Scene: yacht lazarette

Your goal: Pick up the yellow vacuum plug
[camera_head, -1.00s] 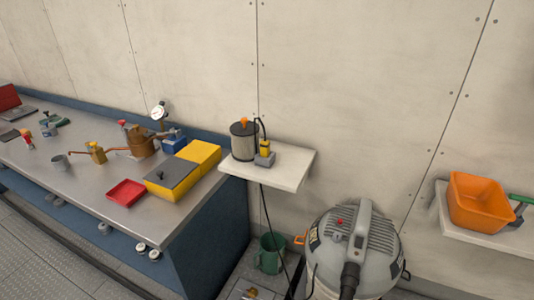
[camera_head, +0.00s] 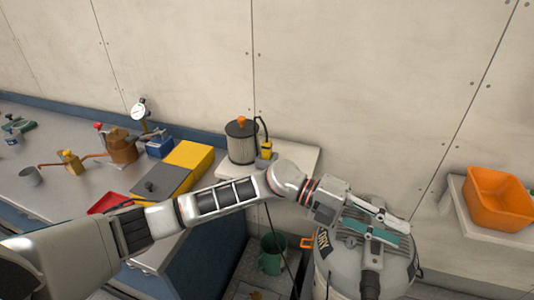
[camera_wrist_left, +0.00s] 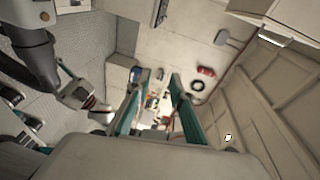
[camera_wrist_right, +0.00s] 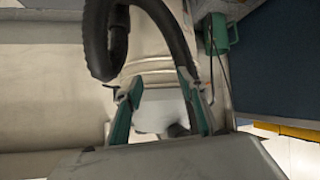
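The yellow vacuum plug (camera_head: 266,148) stands on the white wall shelf (camera_head: 302,158), just right of a grey canister with an orange knob (camera_head: 242,140). A black cord rises from it. My left gripper (camera_head: 402,234) is open and empty, above the grey vacuum (camera_head: 340,262) and to the lower right of the plug. In the left wrist view its teal fingers (camera_wrist_left: 157,82) are apart. My right gripper (camera_wrist_right: 160,82) is open, over the vacuum and its black hose (camera_wrist_right: 170,25); it is not visible in the head view.
The workbench at left holds a yellow case (camera_head: 188,155) with a dark lid, a red tray (camera_head: 108,203) and a copper can (camera_head: 122,148). A green jug (camera_head: 271,255) stands below the shelf. An orange bin (camera_head: 499,200) sits on a right shelf.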

